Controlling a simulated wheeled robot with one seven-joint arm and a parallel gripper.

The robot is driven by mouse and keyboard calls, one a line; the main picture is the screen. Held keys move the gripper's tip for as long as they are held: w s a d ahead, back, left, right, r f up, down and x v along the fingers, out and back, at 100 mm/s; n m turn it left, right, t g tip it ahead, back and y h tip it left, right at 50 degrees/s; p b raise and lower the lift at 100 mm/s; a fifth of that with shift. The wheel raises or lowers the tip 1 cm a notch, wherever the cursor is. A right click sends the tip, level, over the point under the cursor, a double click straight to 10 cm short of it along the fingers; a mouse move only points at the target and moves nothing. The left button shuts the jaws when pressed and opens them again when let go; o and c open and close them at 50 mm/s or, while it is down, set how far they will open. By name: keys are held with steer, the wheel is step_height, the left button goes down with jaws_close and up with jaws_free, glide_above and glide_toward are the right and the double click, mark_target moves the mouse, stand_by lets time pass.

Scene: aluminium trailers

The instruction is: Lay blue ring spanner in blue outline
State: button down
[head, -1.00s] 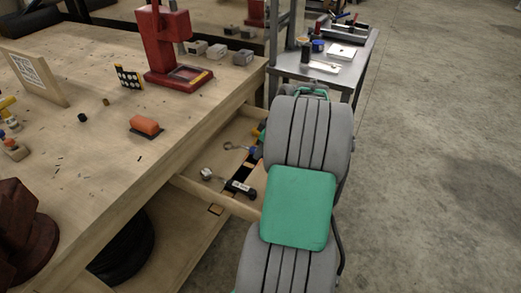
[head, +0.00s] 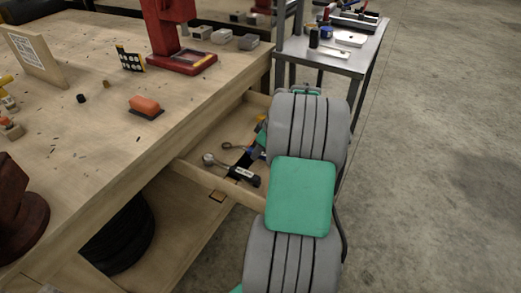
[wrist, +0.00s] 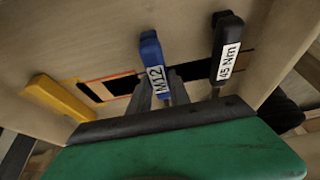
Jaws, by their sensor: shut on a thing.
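The blue ring spanner has a blue handle marked M12 (wrist: 152,62) in the wrist view. My gripper (wrist: 168,90) is shut on it, the grey fingers beside the handle. In the head view its ring end (head: 228,146) shows in the open drawer (head: 215,187), left of my arm; my gripper is hidden there. I cannot tell whether the spanner touches the drawer floor. Black recesses lie in the floor, one edged in orange (wrist: 110,76). I cannot make out a blue outline.
A torque wrench with a black handle marked 45 Nm (wrist: 227,48) lies beside the spanner. A yellow handle (wrist: 58,96) is at the left of the wrist view. Drawer walls stand close around. The workbench (head: 80,150) is left, a metal side table (head: 345,60) behind.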

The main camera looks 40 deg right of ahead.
steer(key=shift+f, duration=0.1)
steer(key=c, duration=1.1)
jaws_free()
